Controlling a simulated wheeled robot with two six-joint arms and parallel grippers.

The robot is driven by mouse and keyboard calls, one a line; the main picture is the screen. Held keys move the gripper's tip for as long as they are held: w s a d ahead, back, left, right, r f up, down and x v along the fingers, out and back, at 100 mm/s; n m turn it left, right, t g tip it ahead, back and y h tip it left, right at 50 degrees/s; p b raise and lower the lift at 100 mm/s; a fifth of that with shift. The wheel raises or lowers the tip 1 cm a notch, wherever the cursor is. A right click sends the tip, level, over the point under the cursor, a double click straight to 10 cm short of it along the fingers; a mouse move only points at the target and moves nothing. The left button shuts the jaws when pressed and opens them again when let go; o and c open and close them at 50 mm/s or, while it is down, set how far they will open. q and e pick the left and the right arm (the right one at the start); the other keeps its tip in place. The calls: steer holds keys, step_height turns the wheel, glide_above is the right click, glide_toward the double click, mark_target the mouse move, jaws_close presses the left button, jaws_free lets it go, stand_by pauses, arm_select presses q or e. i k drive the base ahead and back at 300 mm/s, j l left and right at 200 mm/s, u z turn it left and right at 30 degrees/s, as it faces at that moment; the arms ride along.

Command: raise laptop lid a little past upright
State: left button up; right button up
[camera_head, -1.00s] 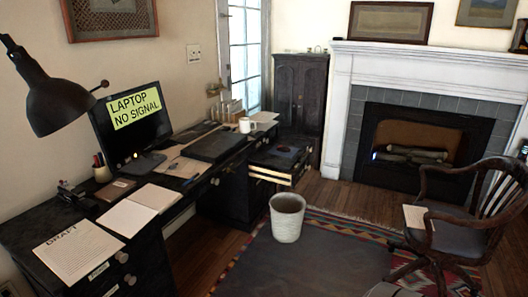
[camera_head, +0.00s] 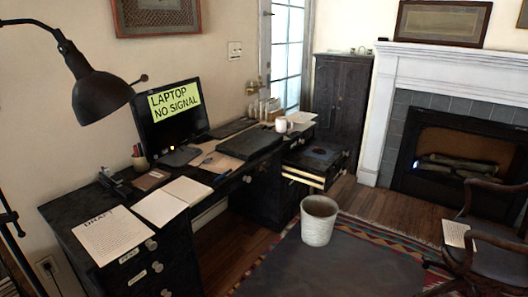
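A dark, flat, closed laptop (camera_head: 250,142) lies on the black desk, right of the monitor (camera_head: 168,113). Its lid looks down flat on its base. The monitor shows a yellow-green "LAPTOP NO SIGNAL" label. Neither of my grippers is in view.
An open drawer (camera_head: 309,178) sticks out at the desk's right end. Papers (camera_head: 112,234) cover the desk's near left. A white bin (camera_head: 319,222) stands on the floor before the desk. A wooden chair (camera_head: 482,240) stands at right.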

mark_target(248, 143)
steer(key=i+l+u, duration=0.15)
steer(key=i, duration=0.3)
steer(key=i+l+u, duration=0.2)
steer(key=i+l, duration=0.2)
steer(key=i, duration=0.1)
